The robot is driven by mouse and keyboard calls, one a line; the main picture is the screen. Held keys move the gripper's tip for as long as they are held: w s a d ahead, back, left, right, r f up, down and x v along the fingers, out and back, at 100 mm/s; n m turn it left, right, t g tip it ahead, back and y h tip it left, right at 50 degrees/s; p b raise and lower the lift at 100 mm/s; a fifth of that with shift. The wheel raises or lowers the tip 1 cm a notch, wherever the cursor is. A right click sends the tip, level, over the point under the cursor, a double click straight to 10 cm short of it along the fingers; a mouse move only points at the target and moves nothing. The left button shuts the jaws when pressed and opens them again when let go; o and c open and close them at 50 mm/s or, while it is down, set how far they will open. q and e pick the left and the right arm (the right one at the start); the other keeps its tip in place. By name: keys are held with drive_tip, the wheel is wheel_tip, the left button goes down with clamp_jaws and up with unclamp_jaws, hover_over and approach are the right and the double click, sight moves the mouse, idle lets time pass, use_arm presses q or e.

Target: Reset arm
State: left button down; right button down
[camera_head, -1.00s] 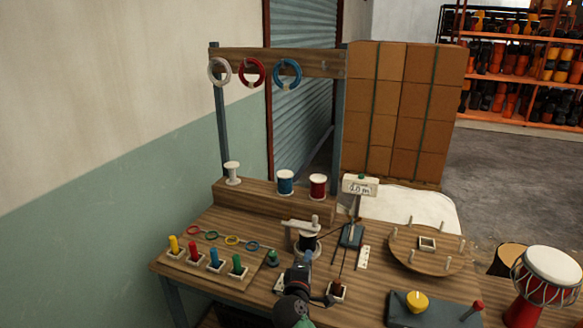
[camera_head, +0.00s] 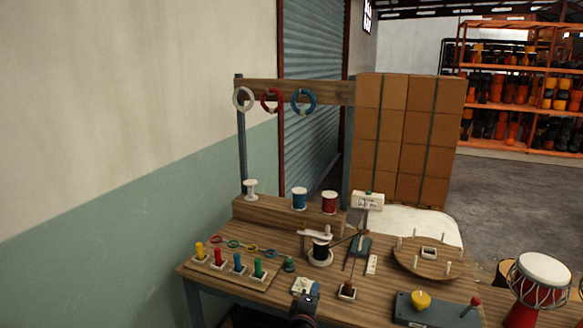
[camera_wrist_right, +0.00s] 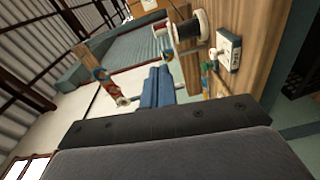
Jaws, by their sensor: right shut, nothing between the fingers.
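My right gripper (camera_head: 315,289) shows at the bottom edge of the head view, above the front part of the wooden workbench (camera_head: 375,308). In the right wrist view its two blue fingers (camera_wrist_right: 158,72) lie side by side, shut with nothing between them. A small white device (camera_head: 302,286) is beside the fingertips in the head view; I cannot tell whether they touch. The spool on its winder (camera_head: 320,250) stands behind the gripper. My left gripper is not in view.
Colored pegs (camera_head: 238,262) stand at the left of the bench. A round wooden board (camera_head: 425,270) and a dark panel with a yellow knob (camera_head: 420,300) are at the right. A rack with rings (camera_head: 292,92) rises behind.

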drive_tip(key=s+d+f+m+g+y, duration=0.1)
drive_tip(key=s+f+m+g+y, duration=0.15)
drive_tip(key=f, duration=0.55)
drive_tip(key=s+d+f+m+g+y, duration=0.1)
drive_tip(key=s+f+m+g, duration=0.3)
drive_tip(key=f, duration=0.4)
drive_tip(key=s+d+f+m+g+y, duration=0.1)
drive_tip(key=s+f+m+g+y, duration=0.2)
drive_tip(key=f, duration=0.5)
drive_tip(key=s+d+f+g, duration=0.2)
drive_tip(key=s+f, duration=0.5)
drive_tip(key=s, duration=0.4)
drive_tip(key=s+d+f+m+g, duration=0.1)
drive_tip(key=s+d+f+g, duration=0.1)
drive_tip(key=s+f, duration=0.6)
drive_tip(key=s+d+f+m+g, duration=0.1)
drive_tip(key=s+f, duration=0.6)
drive_tip(key=s, duration=0.8)
drive_tip(key=shift+s+d+f+g+h, duration=0.15)
drive_tip(key=shift+s+d+g+h, duration=0.2)
drive_tip(key=shift+d+g, duration=0.55)
drive_tip(key=shift+d+t, duration=0.25)
